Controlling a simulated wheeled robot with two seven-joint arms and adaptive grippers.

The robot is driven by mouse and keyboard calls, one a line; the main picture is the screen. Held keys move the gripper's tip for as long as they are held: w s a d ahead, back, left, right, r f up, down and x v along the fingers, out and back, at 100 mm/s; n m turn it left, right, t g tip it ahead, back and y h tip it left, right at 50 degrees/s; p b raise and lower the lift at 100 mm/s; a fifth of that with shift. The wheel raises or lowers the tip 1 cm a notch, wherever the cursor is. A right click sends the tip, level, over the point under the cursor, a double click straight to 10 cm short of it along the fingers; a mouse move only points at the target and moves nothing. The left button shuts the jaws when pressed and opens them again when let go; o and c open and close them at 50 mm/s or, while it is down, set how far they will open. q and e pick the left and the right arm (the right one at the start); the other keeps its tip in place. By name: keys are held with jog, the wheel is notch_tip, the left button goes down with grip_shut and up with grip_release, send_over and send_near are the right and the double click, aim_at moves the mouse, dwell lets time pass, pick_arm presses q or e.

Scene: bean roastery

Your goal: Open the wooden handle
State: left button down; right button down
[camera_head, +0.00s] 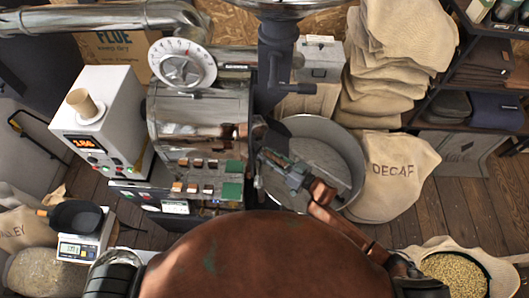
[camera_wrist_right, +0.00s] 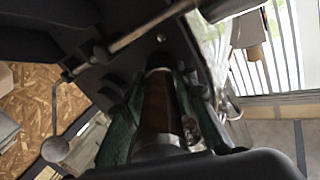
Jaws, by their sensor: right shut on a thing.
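The wooden handle (camera_wrist_right: 157,108) is a dark brown cylinder with a metal collar at its near end, seen in the right wrist view. My right gripper (camera_wrist_right: 158,115) has its fingers on both sides of it and is shut on it. In the head view my right gripper (camera_head: 268,158) is at the right side of the roaster (camera_head: 197,118), by the dark front plate and above the cooling pan's left edge. The handle is mostly hidden there by the gripper and dark machine parts. My left gripper is out of view.
The round grey cooling pan (camera_head: 335,150) lies just right of my gripper. A control panel (camera_head: 205,182) with several switches is to the left. Sacks (camera_head: 390,165) stand at the right, and a scale (camera_head: 82,245) with a black scoop is at the lower left.

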aim_at(287, 167)
jog(key=p+v, duration=0.2)
jog(key=v, duration=0.7)
jog(key=c, duration=1.9)
grip_release()
jog(key=shift+c, duration=0.2)
jog(key=v, duration=1.2)
jog(key=shift+f, duration=0.1)
